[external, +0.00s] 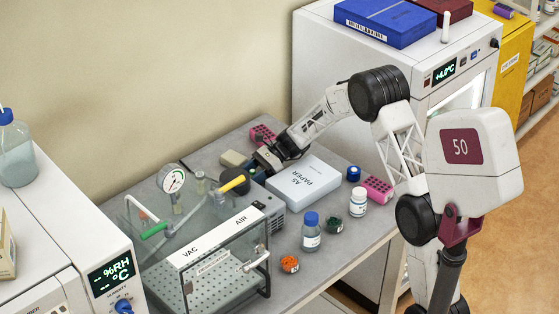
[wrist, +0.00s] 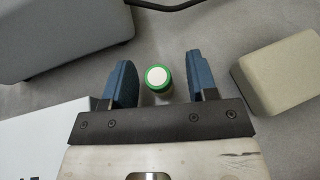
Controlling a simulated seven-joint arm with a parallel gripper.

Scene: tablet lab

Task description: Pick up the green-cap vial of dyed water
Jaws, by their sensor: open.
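The green-cap vial (wrist: 157,78) shows from above in the wrist view, as a green ring around a white disc with a little of its clear body below. It stands on the grey bench between the two blue fingers of my gripper (wrist: 160,62). The fingers are open, with a gap on each side of the cap, the left gap looking a little smaller. In the external view my gripper (external: 264,161) is low over the back of the bench, behind the vacuum chamber; I cannot make out the vial there.
A beige block (wrist: 283,73) lies right of the fingers, a grey housing (wrist: 60,35) at upper left. The A5 paper box (external: 303,184) is close beside my gripper. The glass vacuum chamber (external: 218,246) stands in front. Several bottles and jars, including a blue-capped bottle (external: 311,235), stand further right.

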